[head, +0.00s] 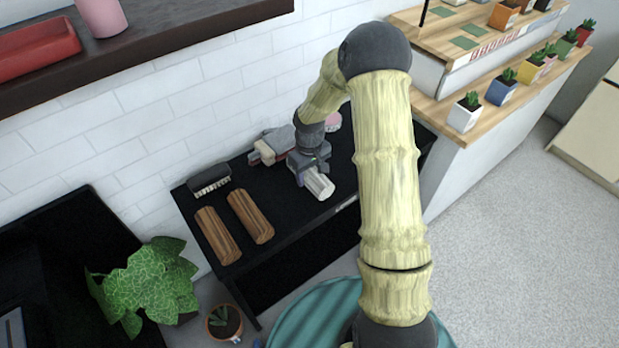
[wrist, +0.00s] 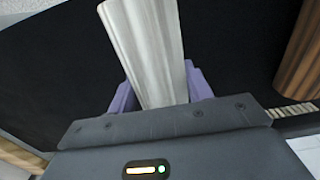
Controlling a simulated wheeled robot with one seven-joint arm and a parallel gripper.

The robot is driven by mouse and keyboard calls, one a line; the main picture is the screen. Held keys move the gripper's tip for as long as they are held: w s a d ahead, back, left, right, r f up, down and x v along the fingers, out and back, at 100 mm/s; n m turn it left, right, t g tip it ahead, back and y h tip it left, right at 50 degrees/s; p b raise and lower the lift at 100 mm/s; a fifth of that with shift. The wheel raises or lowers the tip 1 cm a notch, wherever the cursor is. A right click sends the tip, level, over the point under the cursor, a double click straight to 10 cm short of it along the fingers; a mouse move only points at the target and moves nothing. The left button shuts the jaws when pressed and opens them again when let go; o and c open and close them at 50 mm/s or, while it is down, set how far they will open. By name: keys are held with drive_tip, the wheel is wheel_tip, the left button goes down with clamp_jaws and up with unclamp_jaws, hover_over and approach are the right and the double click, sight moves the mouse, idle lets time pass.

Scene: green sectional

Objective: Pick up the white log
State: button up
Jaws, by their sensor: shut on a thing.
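The white log (head: 318,184) is a pale grey-white cylinder at the middle of the black table (head: 290,222) in the head view. In the wrist view the log (wrist: 146,45) runs up from between the purple fingers of my gripper (wrist: 160,92). The fingers sit on both sides of it. The log's gripped end is hidden by the gripper body. I cannot tell whether the log touches the table.
Two brown logs (head: 218,235) (head: 250,216) lie on the table to the left. A dark brush (head: 209,180) lies behind them. Other items (head: 270,146) lie behind my gripper. A white brick wall (head: 190,90) backs the table, with a dark shelf (head: 165,32) above. Potted succulents (head: 466,112) stand at right.

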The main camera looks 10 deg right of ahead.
sight(309, 171)
wheel_tip(309, 171, up, 7)
drive_tip(key=shift+r, duration=0.2)
drive_tip(key=shift+p, duration=0.35)
drive_tip(key=r+p, duration=0.1)
drive_tip(key=p, duration=0.1)
drive_tip(key=r+p, duration=0.1)
drive_tip(key=p, duration=0.2)
drive_tip(key=r+p, duration=0.1)
drive_tip(key=p, duration=0.1)
drive_tip(key=shift+s+a+r+m, duration=0.2)
drive_tip(key=shift+s+r+m, duration=0.05)
drive_tip(key=shift+s+m, duration=0.15)
drive_tip(key=s+r+m+p, duration=0.3)
drive_tip(key=r+p, duration=0.7)
drive_tip(key=p, duration=1.2)
drive_tip(key=shift+s+d+m+p, duration=0.3)
drive_tip(key=shift+s+p, duration=0.1)
drive_tip(key=shift+s, duration=0.3)
drive_tip(key=shift+a, duration=0.1)
